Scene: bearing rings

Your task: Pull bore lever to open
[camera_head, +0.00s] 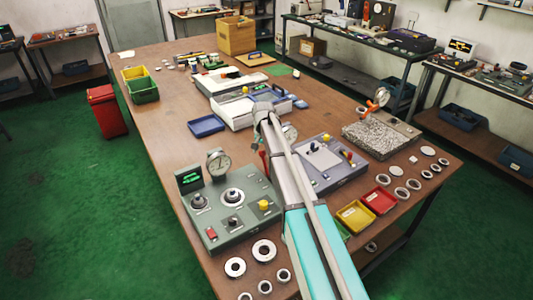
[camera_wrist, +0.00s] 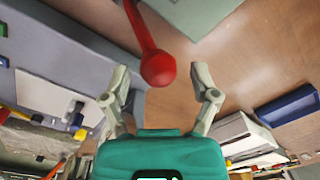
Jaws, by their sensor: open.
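The bore lever is red with a round ball end. In the wrist view the lever (camera_wrist: 143,28) comes down from the top edge, and its ball (camera_wrist: 158,70) lies in the picture between the fingertips. In the head view a small red part of it (camera_head: 264,160) shows beside my arm, near the green gauge station (camera_head: 225,218). My gripper (camera_wrist: 161,80) is open, with a finger on each side of the ball and visible gaps. The depth between ball and fingers is hard to tell. The lever's base is out of the wrist view.
A blue-grey station (camera_head: 330,180) stands right of my arm, close to it. Behind are a blue tray (camera_head: 206,126) and a white box (camera_head: 232,112). Yellow (camera_head: 355,216) and red (camera_head: 379,201) bins and several loose rings lie along the near right edge.

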